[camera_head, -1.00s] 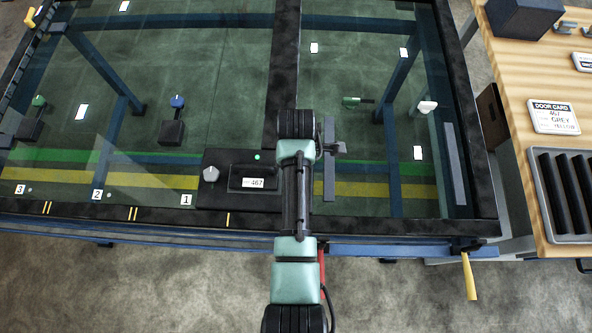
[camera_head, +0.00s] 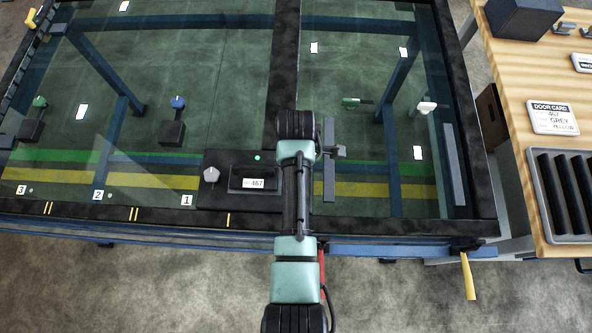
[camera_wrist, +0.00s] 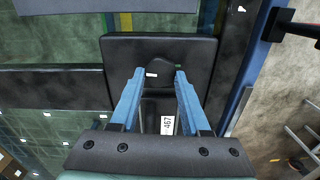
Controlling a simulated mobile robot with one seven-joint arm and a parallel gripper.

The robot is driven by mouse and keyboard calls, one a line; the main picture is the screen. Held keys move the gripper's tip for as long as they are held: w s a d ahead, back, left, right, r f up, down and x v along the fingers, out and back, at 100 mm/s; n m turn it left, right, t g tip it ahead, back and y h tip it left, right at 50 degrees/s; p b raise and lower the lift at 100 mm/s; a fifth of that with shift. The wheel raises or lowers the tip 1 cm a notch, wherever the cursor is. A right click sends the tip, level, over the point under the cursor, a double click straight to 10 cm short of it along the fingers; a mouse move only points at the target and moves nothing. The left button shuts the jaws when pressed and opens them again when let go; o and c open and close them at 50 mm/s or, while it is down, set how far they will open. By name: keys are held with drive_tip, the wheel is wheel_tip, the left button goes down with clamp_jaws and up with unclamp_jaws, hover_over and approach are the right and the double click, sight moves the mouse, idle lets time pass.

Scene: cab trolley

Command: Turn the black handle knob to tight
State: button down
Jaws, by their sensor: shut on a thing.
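In the wrist view my gripper (camera_wrist: 160,74) reaches over a black plate (camera_wrist: 118,52), its two blue fingers on either side of the black handle knob (camera_wrist: 168,68). It is shut on the knob, which is dark against the dark plate, so its exact angle is hard to read. A small white mark shows between the fingertips. In the head view my arm covers the gripper and knob; the left part of the black plate (camera_head: 232,163) shows there, with a black handle frame and a white 467 label (camera_head: 257,183).
A silver knob (camera_head: 211,175) sits at the plate's left. A grey bar (camera_head: 329,185) lies just right of my arm. Blue and green knobs on black blocks stand further left. A yellow lever (camera_head: 468,276) hangs at the front right. A wooden table (camera_head: 545,75) is at right.

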drive_tip(key=m+p, duration=0.2)
drive_tip(key=m, duration=0.3)
drive_tip(key=shift+r, duration=0.1)
drive_tip(key=m+p, duration=0.1)
drive_tip(key=m, duration=0.3)
drive_tip(key=shift+w+p, duration=0.15)
drive_tip(key=shift+p, duration=0.2)
drive_tip(key=m+p, duration=0.1)
drive_tip(key=m, duration=0.5)
drive_tip(key=shift+d, duration=0.15)
drive_tip(key=m+p, duration=0.1)
drive_tip(key=m, duration=0.3)
drive_tip(key=shift+m, duration=0.3)
drive_tip(key=m, duration=0.4)
drive_tip(key=shift+d+p, duration=0.15)
drive_tip(key=shift+p, duration=0.15)
drive_tip(key=m, duration=0.7)
drive_tip(key=shift+m+p, duration=0.3)
drive_tip(key=shift+p, duration=0.1)
drive_tip(key=shift+m, duration=1.9)
